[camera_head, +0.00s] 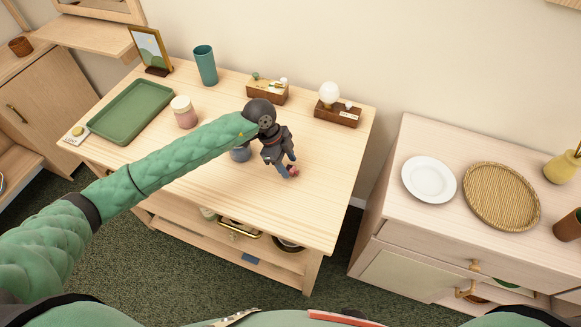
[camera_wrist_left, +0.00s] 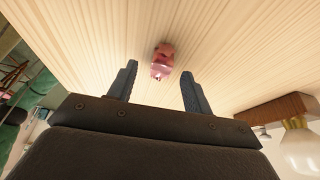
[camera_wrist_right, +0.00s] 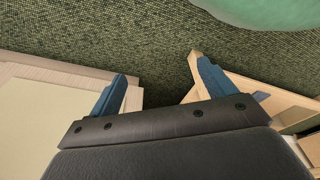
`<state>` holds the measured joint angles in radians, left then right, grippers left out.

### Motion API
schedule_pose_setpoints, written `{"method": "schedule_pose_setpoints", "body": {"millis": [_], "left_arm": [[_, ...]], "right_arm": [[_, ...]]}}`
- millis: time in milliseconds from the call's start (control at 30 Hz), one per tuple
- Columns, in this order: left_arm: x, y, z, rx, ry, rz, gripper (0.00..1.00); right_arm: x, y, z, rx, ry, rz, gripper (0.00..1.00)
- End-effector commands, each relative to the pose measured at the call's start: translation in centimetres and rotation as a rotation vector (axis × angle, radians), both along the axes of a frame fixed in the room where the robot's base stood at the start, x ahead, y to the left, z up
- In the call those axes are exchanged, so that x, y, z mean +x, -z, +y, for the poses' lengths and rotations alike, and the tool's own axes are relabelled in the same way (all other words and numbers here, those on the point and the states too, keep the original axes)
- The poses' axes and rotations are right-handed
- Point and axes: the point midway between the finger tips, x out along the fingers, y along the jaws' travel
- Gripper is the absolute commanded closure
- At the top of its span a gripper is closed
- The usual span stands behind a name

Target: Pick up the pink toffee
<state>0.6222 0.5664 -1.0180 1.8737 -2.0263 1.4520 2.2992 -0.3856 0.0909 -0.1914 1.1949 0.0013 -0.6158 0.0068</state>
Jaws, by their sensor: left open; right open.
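The pink toffee (camera_wrist_left: 162,62) lies on the wooden table top, seen in the left wrist view just past and between my fingertips. In the head view a small reddish part of the toffee (camera_head: 292,171) shows at the tip of my left gripper (camera_head: 286,172). My left gripper is open, with its two fingers apart and empty; it also shows in the left wrist view (camera_wrist_left: 160,82). My right gripper (camera_wrist_right: 160,80) is open and empty, over the green carpet beside the furniture; it is out of the head view.
The table (camera_head: 300,215) bears a green tray (camera_head: 130,110), a teal cup (camera_head: 205,65), a pink jar (camera_head: 184,112), a picture frame (camera_head: 150,50) and two wooden boxes (camera_head: 266,92) (camera_head: 337,115). A cabinet at right holds a plate (camera_head: 428,180) and woven tray (camera_head: 502,195). The table's front right is clear.

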Motion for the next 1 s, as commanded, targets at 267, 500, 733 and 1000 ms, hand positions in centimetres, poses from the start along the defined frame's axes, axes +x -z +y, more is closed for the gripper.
{"method": "schedule_pose_setpoints", "body": {"millis": [267,500,733,1000], "left_arm": [[-0.14,1.22,-0.52,0.0,0.001,-0.001,0.5],[-0.14,1.24,-0.51,0.0,0.001,-0.001,0.6],[-0.13,1.24,-0.49,0.0,0.001,-0.001,0.98],[-0.11,1.16,-0.5,0.0,0.001,-0.001,0.98]], "right_arm": [[-0.56,1.01,-0.53,-0.004,-0.003,-0.009,0.17],[-0.53,1.03,-0.54,-0.004,-0.003,-0.01,0.17],[-0.49,1.02,-0.61,-0.004,-0.003,-0.009,0.17],[-0.5,1.12,-0.78,-0.006,-0.003,-0.007,0.17]]}}
